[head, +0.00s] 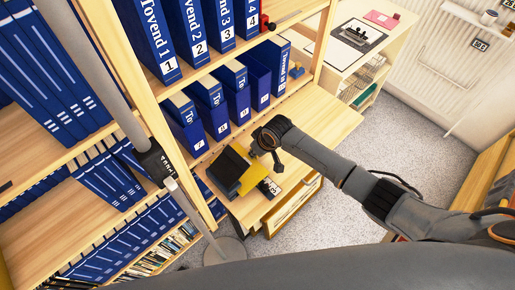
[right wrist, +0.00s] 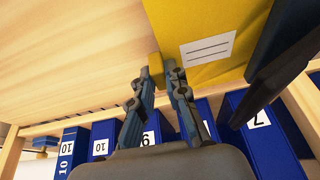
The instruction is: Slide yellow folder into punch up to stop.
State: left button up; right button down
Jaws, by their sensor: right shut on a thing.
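The yellow folder (head: 254,176) is on the light wood desk in front of the binder shelf. In the right wrist view the yellow folder (right wrist: 197,18) fills the upper middle and bears a white lined label. My right gripper (head: 272,156) is at the folder's edge, its two fingers (right wrist: 164,72) closed on a small yellow tab. A dark block (head: 230,168), apparently the punch, is beside the folder on the left. Dark parts (right wrist: 285,50) overlap the folder's right side in the wrist view. How deep the folder sits there is hidden. My left gripper is not in view.
Numbered blue binders (head: 238,98) stand on the shelf behind the desk. Bare desk (head: 322,115) is free to the right.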

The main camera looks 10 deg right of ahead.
jog(key=shift+s+a, duration=0.1)
jog(key=shift+a, duration=0.05)
jog(key=c, duration=1.3)
grip_release()
jog(key=shift+o, duration=0.2)
notch_tip(320, 180, up, 7)
jog(key=p, duration=0.7)
